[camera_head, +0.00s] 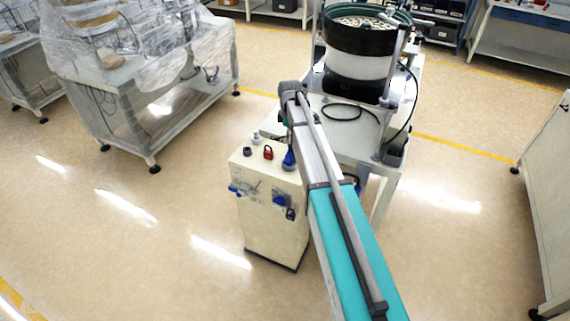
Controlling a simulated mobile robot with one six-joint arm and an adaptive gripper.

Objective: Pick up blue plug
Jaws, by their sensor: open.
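A blue plug (289,158) is at the right end of the top of a cream box (272,234), right beside my arm. More blue parts are on the box's front: one at the left (236,190) and one at the right (280,198). I cannot tell for sure which of these are loose plugs. My arm reaches from the lower right up past the box's right side, and its far joint is above and behind the blue plug. My gripper's fingers cannot be made out; they seem hidden beyond the arm.
A red part (268,152) and a dark part (247,152) also sit on the box top. A bowl feeder (357,50) stands on a white table (345,135) behind. A plastic-wrapped machine (130,60) is at the left. The floor left of the box is free.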

